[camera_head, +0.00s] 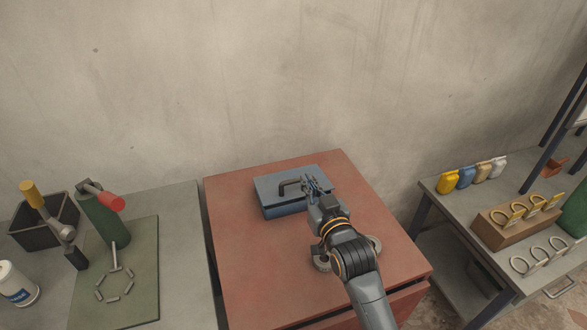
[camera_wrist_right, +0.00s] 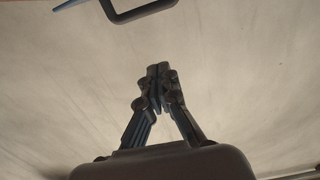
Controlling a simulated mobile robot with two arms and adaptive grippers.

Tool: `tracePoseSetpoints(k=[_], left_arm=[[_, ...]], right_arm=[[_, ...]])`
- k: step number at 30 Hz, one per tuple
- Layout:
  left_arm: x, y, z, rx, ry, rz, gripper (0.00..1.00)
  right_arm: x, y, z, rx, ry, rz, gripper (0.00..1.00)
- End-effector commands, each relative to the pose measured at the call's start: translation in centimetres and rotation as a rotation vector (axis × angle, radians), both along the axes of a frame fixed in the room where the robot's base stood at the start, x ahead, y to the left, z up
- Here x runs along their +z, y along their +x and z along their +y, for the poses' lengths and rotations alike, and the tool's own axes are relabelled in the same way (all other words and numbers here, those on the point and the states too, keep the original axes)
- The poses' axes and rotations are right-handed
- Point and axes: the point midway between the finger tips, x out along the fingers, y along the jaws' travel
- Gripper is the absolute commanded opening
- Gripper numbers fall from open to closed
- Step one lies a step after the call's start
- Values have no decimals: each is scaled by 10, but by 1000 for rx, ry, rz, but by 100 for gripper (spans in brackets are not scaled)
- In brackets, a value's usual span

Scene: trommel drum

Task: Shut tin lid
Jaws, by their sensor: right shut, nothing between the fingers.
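The blue tin (camera_head: 285,208) stands on the red-topped table. Its lid (camera_head: 268,184) lies roughly flat across the top, and a dark handle (camera_head: 289,184) rises from it; I cannot tell whether a small gap remains. My right gripper (camera_head: 312,181) is over the right part of the lid and hides some of it; contact is unclear. In the right wrist view the gripper (camera_wrist_right: 157,73) has its fingertips together with nothing between them. The dark handle (camera_wrist_right: 140,14) and a sliver of blue show at that view's top edge. My left gripper is not in view.
Grey round items (camera_head: 322,263) sit partly behind my right arm. A left bench holds a black bin (camera_head: 33,238), a green cylinder (camera_head: 101,220) and a green mat (camera_head: 140,300). A right bench holds padlocks (camera_head: 447,182) and a wooden block (camera_head: 510,232). The red tabletop's front left (camera_head: 250,275) is clear.

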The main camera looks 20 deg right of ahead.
Motion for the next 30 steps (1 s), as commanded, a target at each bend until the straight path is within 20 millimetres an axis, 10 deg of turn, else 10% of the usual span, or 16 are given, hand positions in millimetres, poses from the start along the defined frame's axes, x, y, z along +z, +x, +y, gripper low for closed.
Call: tracePoseSetpoints(k=[16, 30], left_arm=[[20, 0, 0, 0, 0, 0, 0], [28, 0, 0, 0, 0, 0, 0]], right_arm=[[-1, 96, 3, 0, 0, 0, 0], [-41, 79, 3, 1, -1, 1, 0]])
